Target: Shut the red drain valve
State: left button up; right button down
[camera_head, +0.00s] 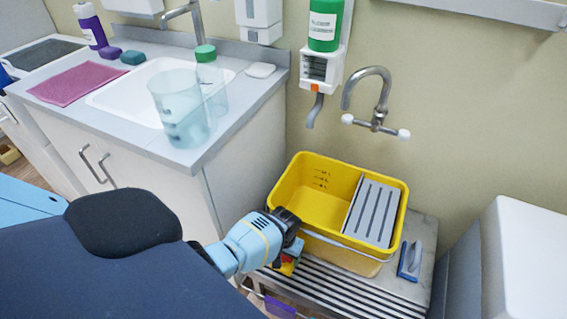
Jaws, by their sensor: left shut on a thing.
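The yellow bucket (320,190) with a grey slotted insert (373,212) stands on a slatted metal stand (345,292) below the wall tap. My left gripper (290,240) is at the bucket's lower front left corner. It is shut on a small red part (299,254), which looks like the red drain valve, with a yellow piece (286,268) just below. The gripper's dark fingers cover most of the valve, so I cannot tell its handle's angle. My right gripper is not in view.
A blue-handled brush (411,260) lies right of the bucket. A wall tap (377,100) and a dispenser (321,65) are above. A clear jug (180,110) and a green-capped bottle (208,75) stand on the sink counter. A white box-like unit (530,260) is at the right.

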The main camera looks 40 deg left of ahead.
pick_arm(q)
jog(key=shift+n, duration=0.9)
jog(key=o, duration=0.9)
jog(key=shift+o, duration=0.3)
notch_tip(320, 180, up, 7)
jog(key=p, duration=0.4)
jog(key=shift+w+r, duration=0.1)
jog(key=shift+r, duration=0.3)
